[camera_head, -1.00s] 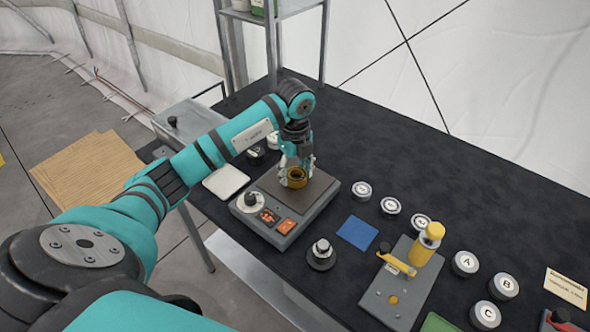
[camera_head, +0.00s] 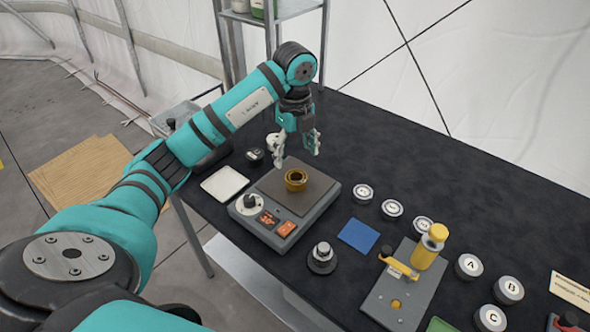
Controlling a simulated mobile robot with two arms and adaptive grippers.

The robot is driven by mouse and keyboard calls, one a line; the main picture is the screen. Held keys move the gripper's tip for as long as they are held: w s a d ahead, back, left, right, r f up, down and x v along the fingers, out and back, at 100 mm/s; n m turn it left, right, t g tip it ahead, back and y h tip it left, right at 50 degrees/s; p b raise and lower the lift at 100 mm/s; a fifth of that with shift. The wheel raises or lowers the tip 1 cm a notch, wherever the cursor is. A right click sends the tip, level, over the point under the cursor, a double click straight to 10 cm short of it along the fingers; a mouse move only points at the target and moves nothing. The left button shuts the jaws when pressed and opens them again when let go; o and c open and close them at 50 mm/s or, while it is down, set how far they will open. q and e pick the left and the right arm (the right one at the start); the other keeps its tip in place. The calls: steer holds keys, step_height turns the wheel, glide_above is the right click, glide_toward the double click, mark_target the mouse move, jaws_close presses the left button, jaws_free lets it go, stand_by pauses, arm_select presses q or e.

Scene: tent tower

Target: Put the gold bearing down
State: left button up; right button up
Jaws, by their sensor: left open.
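The gold bearing (camera_head: 296,180) is a short ring. It sits on the dark square plate (camera_head: 271,189) of a grey device with a dial and orange displays. My left gripper (camera_head: 297,160) is open and empty above the back of the device, with its two fingers spread apart. The gripper is clear of the bearing. My right gripper does not show.
A blue square (camera_head: 358,234) and a dark round knob-like piece (camera_head: 322,257) lie in front of the device. A white tray (camera_head: 224,184) is at its left. A grey fixture with a yellow handle (camera_head: 431,246) and several round labelled pieces stand to the right. The back right of the black table is clear.

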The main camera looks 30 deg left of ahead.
arm_select(q)
steer(key=shift+r+p, duration=0.4)
steer(key=shift+r, duration=2)
